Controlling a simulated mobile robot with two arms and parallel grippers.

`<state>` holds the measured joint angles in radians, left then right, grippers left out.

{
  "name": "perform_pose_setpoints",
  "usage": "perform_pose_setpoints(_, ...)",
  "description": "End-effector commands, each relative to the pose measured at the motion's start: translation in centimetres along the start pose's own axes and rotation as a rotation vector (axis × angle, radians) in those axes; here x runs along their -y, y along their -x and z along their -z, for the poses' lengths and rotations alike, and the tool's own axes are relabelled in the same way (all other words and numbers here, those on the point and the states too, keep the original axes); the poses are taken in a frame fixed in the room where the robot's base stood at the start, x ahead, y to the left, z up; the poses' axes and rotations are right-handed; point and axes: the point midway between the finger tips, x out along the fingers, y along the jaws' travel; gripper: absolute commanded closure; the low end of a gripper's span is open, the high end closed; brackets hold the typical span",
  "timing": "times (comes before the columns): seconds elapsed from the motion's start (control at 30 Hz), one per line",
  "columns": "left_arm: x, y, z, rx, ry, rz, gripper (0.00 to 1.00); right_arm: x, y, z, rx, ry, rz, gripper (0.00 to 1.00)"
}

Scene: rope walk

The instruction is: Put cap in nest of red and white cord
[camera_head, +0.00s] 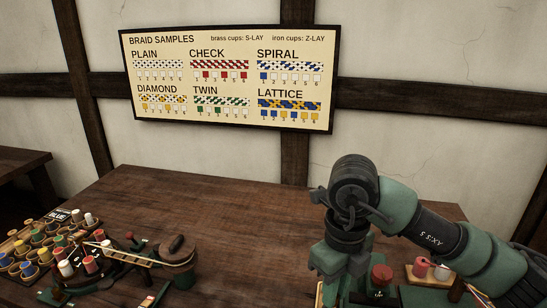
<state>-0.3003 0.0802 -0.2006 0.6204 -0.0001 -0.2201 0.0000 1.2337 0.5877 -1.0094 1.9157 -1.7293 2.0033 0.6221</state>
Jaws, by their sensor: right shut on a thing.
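My right arm comes in from the right and bends down at the wrist. My right gripper (343,262) points down at the bottom of the view. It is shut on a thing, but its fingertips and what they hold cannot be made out. A dark red round piece (381,273) shows just right of it; I cannot tell whether this is the cap. A red spool (421,267) and a pale spool (441,272) stand on a wooden block (418,280) farther right. I cannot make out a nest of red and white cord for certain. My left gripper is not in view.
At left, a tray of coloured spools (35,250) stands beside a braiding device (95,262) with red and white bobbins. A round wooden-topped drum (177,252) is right of it. A braid samples board (230,80) hangs behind. The middle of the table (255,225) is clear.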

Motion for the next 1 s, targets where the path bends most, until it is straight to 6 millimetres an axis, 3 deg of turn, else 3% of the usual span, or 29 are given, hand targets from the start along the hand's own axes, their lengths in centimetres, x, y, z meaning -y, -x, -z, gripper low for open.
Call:
perform_pose_setpoints(0.17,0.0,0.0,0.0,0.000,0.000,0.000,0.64,0.3,-1.0,1.1,0.000,0.301,0.005,1.00)
perform_pose_setpoints(1.0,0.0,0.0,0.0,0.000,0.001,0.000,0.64,0.3,-5.9,8.4,-0.004,2.229,0.002,1.00)
